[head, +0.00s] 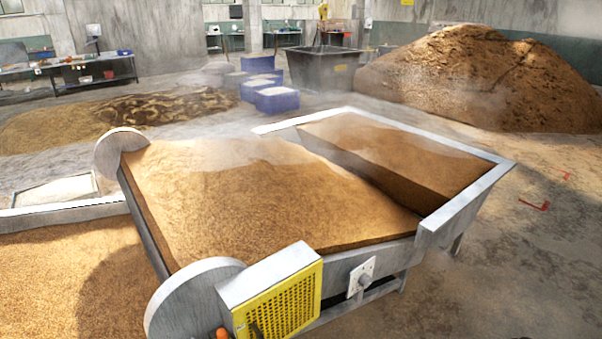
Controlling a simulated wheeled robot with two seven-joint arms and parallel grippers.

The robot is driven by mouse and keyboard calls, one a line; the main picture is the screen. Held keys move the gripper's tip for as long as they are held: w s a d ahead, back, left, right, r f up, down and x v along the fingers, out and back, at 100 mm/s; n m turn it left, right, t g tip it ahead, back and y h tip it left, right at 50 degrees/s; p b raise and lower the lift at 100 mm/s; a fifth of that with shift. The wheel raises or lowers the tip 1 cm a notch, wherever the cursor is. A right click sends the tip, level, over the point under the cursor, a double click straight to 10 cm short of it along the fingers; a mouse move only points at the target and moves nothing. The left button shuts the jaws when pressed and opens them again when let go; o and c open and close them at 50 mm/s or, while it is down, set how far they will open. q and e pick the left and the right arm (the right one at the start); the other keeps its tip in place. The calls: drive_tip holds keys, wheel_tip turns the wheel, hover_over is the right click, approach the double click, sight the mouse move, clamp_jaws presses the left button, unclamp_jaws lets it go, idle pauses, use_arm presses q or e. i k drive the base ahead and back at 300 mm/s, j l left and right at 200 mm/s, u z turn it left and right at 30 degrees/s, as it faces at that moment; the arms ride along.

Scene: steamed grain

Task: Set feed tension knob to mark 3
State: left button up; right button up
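A grey knob (365,281) sits on a small pale square plate (352,284) on the near side of a metal machine, right of a yellow perforated guard (277,306). The plate's marks are too small to read, so I cannot tell the knob's setting. The machine's bed is heaped with steaming brown grain (262,195). An orange part (221,333) shows at the bottom edge, cut off by the frame. Neither of my grippers is in view.
A grey round disc (190,298) stands left of the guard. A metal-framed hopper (478,198) of grain adjoins the bed at right. Bare concrete floor (530,270) lies open to the right. Blue bins (277,100), a dark skip (322,70) and a large grain pile (480,80) stand behind.

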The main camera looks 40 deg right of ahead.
sight(365, 280)
drive_tip(key=z, duration=1.55)
drive_tip(key=i+l+u, duration=0.1)
drive_tip(key=u, duration=0.25)
drive_tip(key=l+u, duration=0.35)
drive_tip(key=i+l+u, duration=0.1)
drive_tip(key=u, duration=0.25)
drive_tip(key=i+l+u, duration=0.1)
drive_tip(key=l+u, duration=0.25)
drive_tip(key=l, duration=0.9)
drive_tip(key=l+u, duration=0.3)
drive_tip(key=l, duration=0.9)
